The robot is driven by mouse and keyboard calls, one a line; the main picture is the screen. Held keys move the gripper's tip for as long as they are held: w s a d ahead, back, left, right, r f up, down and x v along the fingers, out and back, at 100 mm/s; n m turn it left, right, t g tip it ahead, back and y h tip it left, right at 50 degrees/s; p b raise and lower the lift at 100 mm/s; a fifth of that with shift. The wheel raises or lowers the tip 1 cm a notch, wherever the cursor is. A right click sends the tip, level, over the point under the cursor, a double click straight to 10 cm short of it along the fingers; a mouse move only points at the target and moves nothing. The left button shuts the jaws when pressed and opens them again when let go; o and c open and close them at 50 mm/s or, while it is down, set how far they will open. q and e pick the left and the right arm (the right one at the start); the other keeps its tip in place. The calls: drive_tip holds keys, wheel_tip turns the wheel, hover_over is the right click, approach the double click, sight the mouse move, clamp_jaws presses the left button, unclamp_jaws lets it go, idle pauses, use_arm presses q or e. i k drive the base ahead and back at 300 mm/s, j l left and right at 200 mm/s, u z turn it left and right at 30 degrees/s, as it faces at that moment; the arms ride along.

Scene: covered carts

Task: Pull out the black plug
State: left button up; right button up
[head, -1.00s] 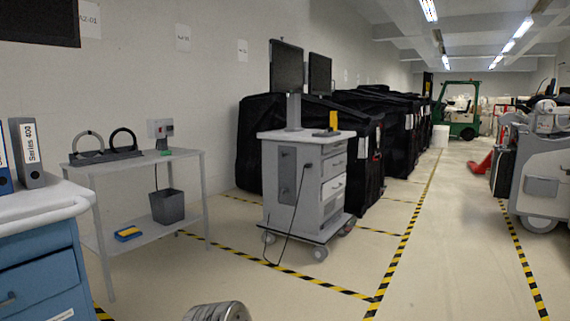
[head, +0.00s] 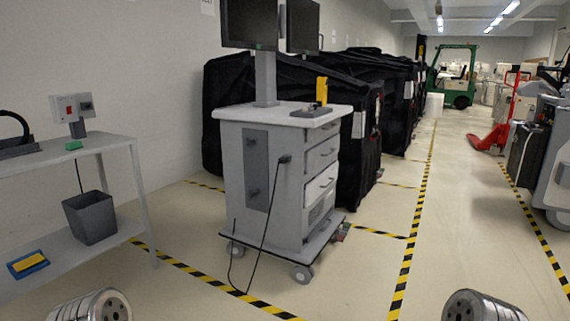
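A black plug (head: 284,159) sits at the side of the grey wheeled cart (head: 233,180), near the edge of a dark panel (head: 255,168). A black cable (head: 266,222) hangs from the plug to the floor and loops back towards the cart's base. The plug looks seated in the cart's side; its socket is hidden. Rounded metal parts of my arms show at the bottom left and bottom right, well short of the cart. No gripper fingers are visible.
Two monitors stand on the cart with a yellow item (head: 321,91). A grey side table (head: 100,143) on the left holds a bin (head: 91,218) below. Covered carts (head: 345,72) line the wall. The floor between me and the cart and the taped aisle at right look clear.

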sight(283, 159)
drive_tip(key=i+j, duration=1.25)
drive_tip(key=i, duration=0.25)
drive_tip(key=i+j+u, duration=0.1)
drive_tip(key=i+j, duration=0.55)
drive_tip(key=i, duration=0.1)
